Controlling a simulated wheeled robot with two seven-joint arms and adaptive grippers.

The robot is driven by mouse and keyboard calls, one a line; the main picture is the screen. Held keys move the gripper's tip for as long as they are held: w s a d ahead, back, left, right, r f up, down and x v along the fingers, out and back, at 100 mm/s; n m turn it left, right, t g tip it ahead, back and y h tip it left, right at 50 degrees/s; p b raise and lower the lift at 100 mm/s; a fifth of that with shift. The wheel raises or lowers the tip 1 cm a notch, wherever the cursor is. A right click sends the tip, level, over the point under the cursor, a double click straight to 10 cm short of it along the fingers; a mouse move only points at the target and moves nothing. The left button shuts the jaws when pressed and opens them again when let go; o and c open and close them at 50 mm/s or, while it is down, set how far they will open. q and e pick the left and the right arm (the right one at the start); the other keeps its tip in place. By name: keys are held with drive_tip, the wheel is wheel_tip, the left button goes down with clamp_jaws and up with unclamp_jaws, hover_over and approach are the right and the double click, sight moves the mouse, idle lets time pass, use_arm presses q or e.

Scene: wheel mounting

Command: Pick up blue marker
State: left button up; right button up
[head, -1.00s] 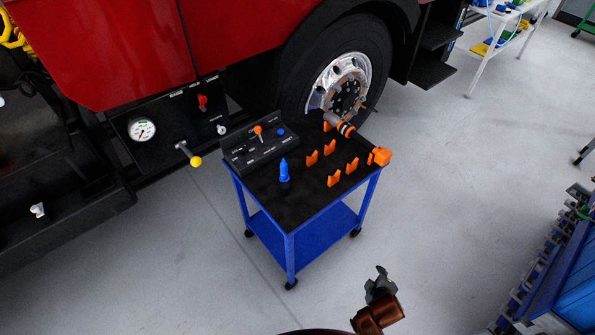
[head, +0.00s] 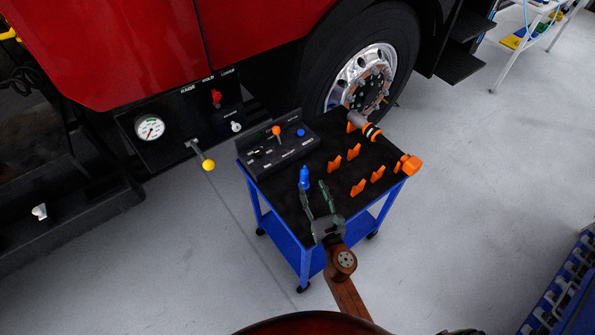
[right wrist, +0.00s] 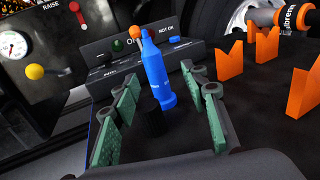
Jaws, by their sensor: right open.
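The blue marker (head: 304,177) stands upright on the black top of the blue cart (head: 268,198), in front of a dark control box. My left gripper is not in view.
The control box (head: 277,146) stands close behind the marker. Several orange holders (head: 353,151) and a grey and orange tool (head: 364,126) occupy the cart's right side. The red truck, its wheel (head: 362,82) and a yellow-knobbed lever (head: 208,165) are behind.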

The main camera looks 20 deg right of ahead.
sight(305, 177)
drive_tip(key=shift+w+d+r, duration=0.1)
drive_tip(key=shift+w+r, duration=0.05)
drive_tip(key=shift+w, duration=0.25)
drive_tip(key=shift+w+r, duration=0.1)
drive_tip(key=shift+r, duration=0.15)
drive_tip(key=w, duration=0.2)
drive_tip(key=w+a, duration=0.1)
drive_tip(key=w, duration=0.2)
drive_tip(key=shift+a+f, duration=0.1)
drive_tip(key=shift+f, duration=0.05)
drive_tip(key=shift+w, duration=0.35)
drive_tip(key=shift+w+f, duration=0.1)
drive_tip(key=shift+w, duration=0.1)
drive_tip(key=shift+c, duration=0.3)
drive_tip(key=c, duration=0.3)
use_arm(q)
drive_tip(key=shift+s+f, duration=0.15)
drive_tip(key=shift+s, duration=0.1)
use_arm(e)
clamp_jaws()
